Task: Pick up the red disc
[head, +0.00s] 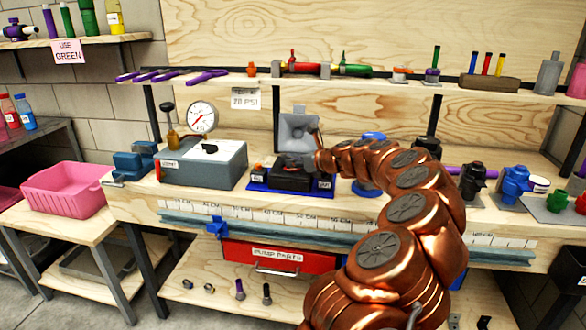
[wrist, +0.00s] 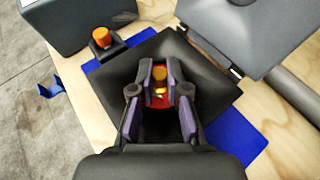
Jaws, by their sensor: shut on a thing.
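The red disc (wrist: 158,101) shows between my fingers in the wrist view, low in a dark square box (wrist: 215,93). An orange-yellow piece (wrist: 158,74) stands at the disc's middle, between the fingertips. My gripper (wrist: 160,74) points down into the box and is shut on the red disc. The fingers hide much of the disc, and I cannot tell whether it still touches the box floor.
The box sits on a blue mat (wrist: 237,137) with its grey lid (head: 298,133) raised behind. An orange knob (wrist: 101,37) is beside the box. A grey gauge unit (head: 203,168) stands left on the bench. A shelf (head: 225,81) with tools runs above.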

